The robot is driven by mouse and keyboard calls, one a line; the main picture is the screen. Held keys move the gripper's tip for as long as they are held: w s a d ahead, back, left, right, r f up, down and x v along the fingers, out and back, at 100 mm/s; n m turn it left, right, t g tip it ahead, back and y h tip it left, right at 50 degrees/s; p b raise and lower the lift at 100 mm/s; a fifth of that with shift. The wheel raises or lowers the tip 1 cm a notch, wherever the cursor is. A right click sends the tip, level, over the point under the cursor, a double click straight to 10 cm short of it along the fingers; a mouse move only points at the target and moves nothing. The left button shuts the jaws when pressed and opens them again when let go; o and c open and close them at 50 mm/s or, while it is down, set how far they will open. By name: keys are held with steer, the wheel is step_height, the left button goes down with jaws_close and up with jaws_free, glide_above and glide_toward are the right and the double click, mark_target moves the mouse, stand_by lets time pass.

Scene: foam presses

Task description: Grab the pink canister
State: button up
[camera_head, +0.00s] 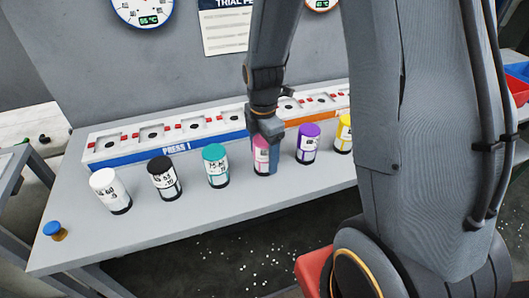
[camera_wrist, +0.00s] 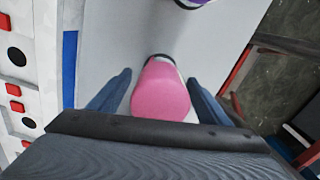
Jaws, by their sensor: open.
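The pink canister (camera_head: 262,157) stands upright on the grey table, in a row with other canisters. In the head view my gripper (camera_head: 266,150) is down at it from above, and a blue-grey finger covers its right side. In the wrist view the pink lid (camera_wrist: 161,91) lies between my two open fingers (camera_wrist: 160,93), with a gap on each side near the fingertips. The canister's lower part is mostly hidden in the wrist view.
The purple canister (camera_head: 308,143) and teal canister (camera_head: 215,165) are the neighbours on either side. Black (camera_head: 164,177), white (camera_head: 110,190) and yellow (camera_head: 344,134) canisters complete the row. The press panel (camera_head: 120,151) runs behind. The table's front edge is close.

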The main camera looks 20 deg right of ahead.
steer(key=shift+f, duration=0.5)
steer(key=shift+c, duration=0.4)
steer(key=c, duration=1.2)
steer(key=shift+r, duration=0.1)
